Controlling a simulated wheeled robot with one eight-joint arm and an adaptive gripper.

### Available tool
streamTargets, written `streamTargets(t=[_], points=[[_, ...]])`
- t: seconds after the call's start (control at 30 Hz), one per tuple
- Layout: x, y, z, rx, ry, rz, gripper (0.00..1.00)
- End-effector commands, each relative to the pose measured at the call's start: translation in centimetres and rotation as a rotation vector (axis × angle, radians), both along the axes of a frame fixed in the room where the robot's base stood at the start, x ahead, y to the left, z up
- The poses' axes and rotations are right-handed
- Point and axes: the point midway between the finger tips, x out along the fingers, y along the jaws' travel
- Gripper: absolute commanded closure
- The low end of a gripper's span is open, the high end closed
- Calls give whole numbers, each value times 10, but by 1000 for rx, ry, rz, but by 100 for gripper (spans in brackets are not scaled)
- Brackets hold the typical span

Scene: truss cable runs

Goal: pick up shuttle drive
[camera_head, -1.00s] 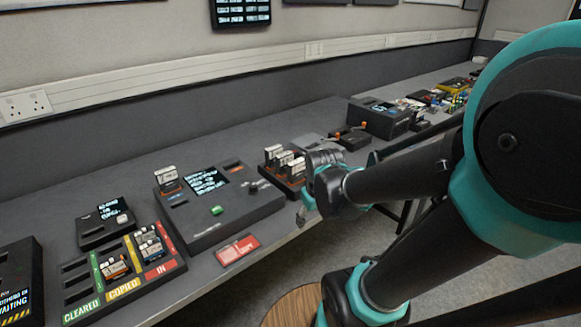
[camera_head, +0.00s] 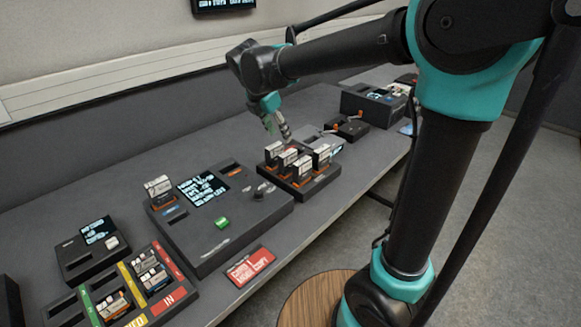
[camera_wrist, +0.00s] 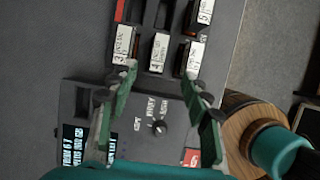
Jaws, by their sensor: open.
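Several upright drives with white labels, one of them a front drive (camera_head: 302,167), stand in a black rack (camera_head: 318,185) at the middle of the desk. I cannot tell which of the drives is the shuttle drive. Another upright drive (camera_head: 158,187) stands in the console (camera_head: 215,240) to the left. My gripper (camera_head: 279,132) points down above the far side of the rack. In the wrist view my gripper (camera_wrist: 160,82) is open and empty. Its fingertips are near labelled drives (camera_wrist: 158,50) at the rack's edge, with the console's knob (camera_wrist: 158,127) seen between the fingers.
A tray (camera_head: 168,299) with coloured strips and several drives lies at the left, near a small display box (camera_head: 92,250). A red card (camera_head: 250,267) lies at the desk's front edge. More devices (camera_head: 372,103) stand farther right. A round wooden top (camera_head: 318,300) stands below the desk.

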Motion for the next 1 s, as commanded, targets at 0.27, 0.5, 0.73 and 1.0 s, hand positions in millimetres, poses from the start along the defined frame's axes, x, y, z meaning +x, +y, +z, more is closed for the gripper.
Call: streamTargets(t=[0.27, 0.5, 0.73, 1.0], points=[[16, -16, -52, 1, 0, -4, 52], [25, -25, -85, 1, -1, -4, 52], [30, -29, -98, 2, -1, -5, 52], [41, -39, -132, 2, 0, -4, 52]])
